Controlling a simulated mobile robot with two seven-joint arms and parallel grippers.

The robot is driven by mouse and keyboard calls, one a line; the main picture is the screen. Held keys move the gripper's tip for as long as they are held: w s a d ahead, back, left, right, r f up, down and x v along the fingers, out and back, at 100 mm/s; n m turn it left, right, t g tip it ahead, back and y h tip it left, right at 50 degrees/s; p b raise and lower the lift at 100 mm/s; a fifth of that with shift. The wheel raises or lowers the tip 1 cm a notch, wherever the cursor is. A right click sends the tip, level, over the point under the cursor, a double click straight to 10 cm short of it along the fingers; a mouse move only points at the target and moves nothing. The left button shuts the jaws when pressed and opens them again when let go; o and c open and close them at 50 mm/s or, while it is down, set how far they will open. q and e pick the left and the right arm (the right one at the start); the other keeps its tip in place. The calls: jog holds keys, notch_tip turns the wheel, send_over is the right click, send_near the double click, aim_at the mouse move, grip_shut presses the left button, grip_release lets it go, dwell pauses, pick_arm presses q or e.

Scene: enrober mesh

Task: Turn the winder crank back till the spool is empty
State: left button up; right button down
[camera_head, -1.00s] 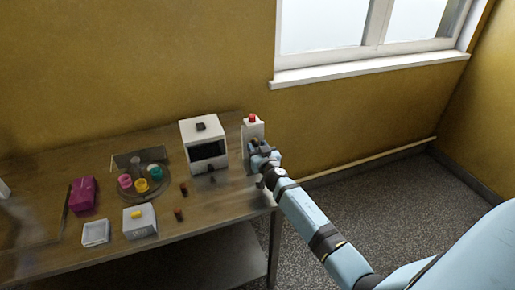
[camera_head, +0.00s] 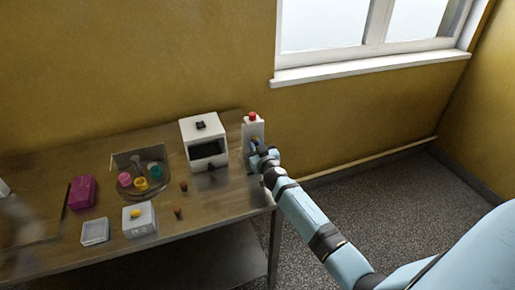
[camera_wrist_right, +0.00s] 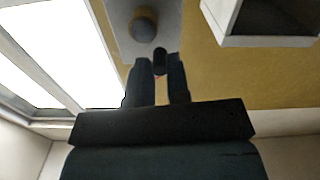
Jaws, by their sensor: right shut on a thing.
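The winder (camera_head: 253,130) is a pale upright unit with a red knob (camera_head: 252,117) on top, at the right end of the table. My right gripper (camera_head: 259,150) is at its front, low on the unit. In the right wrist view the gripper (camera_wrist_right: 159,78) is shut on a small black crank handle (camera_wrist_right: 160,59). The handle stands below a round dark knob (camera_wrist_right: 143,30) on the grey face. The spool and how much is wound on it cannot be made out. My left gripper cannot be made out.
A white box with a front opening (camera_head: 203,130) stands just left of the winder. Further left are a round tray with coloured cups (camera_head: 157,186), a magenta box (camera_head: 83,192), a small white box with a yellow button (camera_head: 139,219) and a pale tray (camera_head: 95,231). The table (camera_head: 225,205) front right is clear.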

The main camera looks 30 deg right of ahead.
jog(key=n, duration=0.1)
jog(key=n+b, duration=0.1)
jog(key=n, duration=0.1)
jog(key=f+n+b, duration=0.1)
jog(key=n, duration=0.1)
jog(key=shift+w+a+f, duration=0.1)
jog(key=shift+a, duration=0.3)
jog(key=n+b, duration=0.1)
jog(key=n, duration=0.2)
jog(key=f+n+b, duration=0.1)
jog(key=n, duration=0.1)
jog(key=shift+a+f+n, duration=0.1)
jog(key=shift+a+n, duration=0.05)
jog(key=shift+n, duration=0.25)
jog(key=n, duration=0.2)
jog(key=f+n+b, duration=0.1)
jog(key=n, duration=0.2)
jog(key=shift+f+n, duration=0.1)
jog(key=shift+n, duration=0.2)
jog(key=n, duration=0.3)
jog(key=d+n, duration=0.1)
jog(key=n, duration=0.1)
jog(key=shift+f, duration=0.4)
jog(key=shift+d+n, duration=0.1)
jog(key=shift+n, duration=0.2)
jog(key=c, duration=1.1)
grip_release()
jog(key=shift+s, duration=0.25)
